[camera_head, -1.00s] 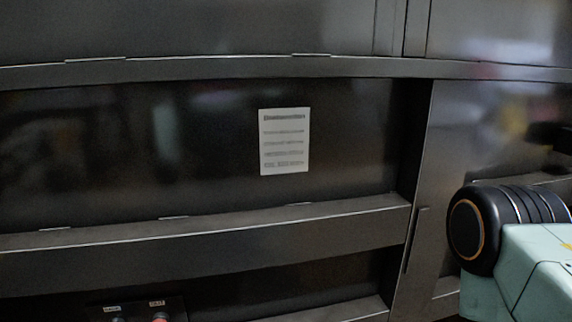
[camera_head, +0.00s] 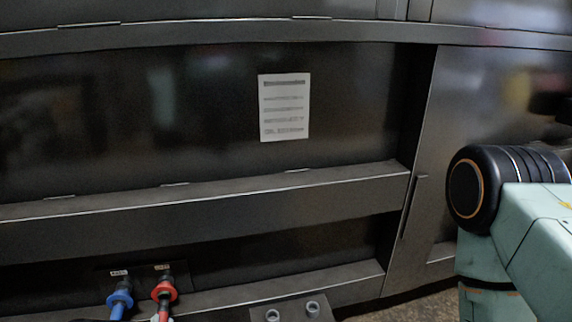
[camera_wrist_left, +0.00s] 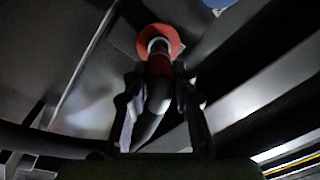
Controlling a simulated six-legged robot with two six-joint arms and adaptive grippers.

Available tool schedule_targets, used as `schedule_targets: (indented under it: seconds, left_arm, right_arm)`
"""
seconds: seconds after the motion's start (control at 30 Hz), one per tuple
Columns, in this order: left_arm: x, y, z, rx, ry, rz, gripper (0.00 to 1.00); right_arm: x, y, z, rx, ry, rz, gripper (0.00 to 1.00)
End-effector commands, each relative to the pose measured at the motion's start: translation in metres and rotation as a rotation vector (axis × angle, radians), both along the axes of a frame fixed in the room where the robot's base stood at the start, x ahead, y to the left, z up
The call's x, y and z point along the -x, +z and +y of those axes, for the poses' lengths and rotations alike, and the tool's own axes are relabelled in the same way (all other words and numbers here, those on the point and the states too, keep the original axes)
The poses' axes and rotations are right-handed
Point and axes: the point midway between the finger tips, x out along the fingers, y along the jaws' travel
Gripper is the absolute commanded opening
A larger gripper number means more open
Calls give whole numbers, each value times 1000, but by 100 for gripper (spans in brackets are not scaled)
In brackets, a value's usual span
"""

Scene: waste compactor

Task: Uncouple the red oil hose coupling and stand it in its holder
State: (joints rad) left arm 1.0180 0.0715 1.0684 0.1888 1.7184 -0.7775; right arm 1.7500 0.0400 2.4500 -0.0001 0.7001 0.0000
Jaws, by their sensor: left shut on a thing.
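The red oil hose coupling (camera_head: 163,291) is at the lower left of the head view, at a dark port plate with small labels. Its round red flange also shows in the left wrist view (camera_wrist_left: 172,38). The coupling appears seated at the plate. My left gripper (camera_wrist_left: 160,108) is shut on the coupling, with one finger on each side of its body. In the head view the gripper is nearly all below the bottom edge. The holder (camera_head: 292,311), a grey plate with two round sockets, is at the bottom centre, partly cut off. My right gripper is not seen.
A blue coupling (camera_head: 120,300) sits close to the left of the red one. A dark ledge (camera_head: 220,215) runs above both. A white instruction sheet (camera_head: 285,107) is on the panel. My right arm fills the right side. The space between red coupling and holder looks clear.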

Motion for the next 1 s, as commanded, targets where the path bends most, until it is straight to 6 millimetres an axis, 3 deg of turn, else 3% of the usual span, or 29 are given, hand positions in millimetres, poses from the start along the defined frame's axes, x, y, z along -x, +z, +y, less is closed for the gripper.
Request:
schedule_targets:
  seconds: [1.0]
  left_arm:
    - [34, 1, -8, -1, 2, -1, 0]
  right_arm:
    - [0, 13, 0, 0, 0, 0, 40]
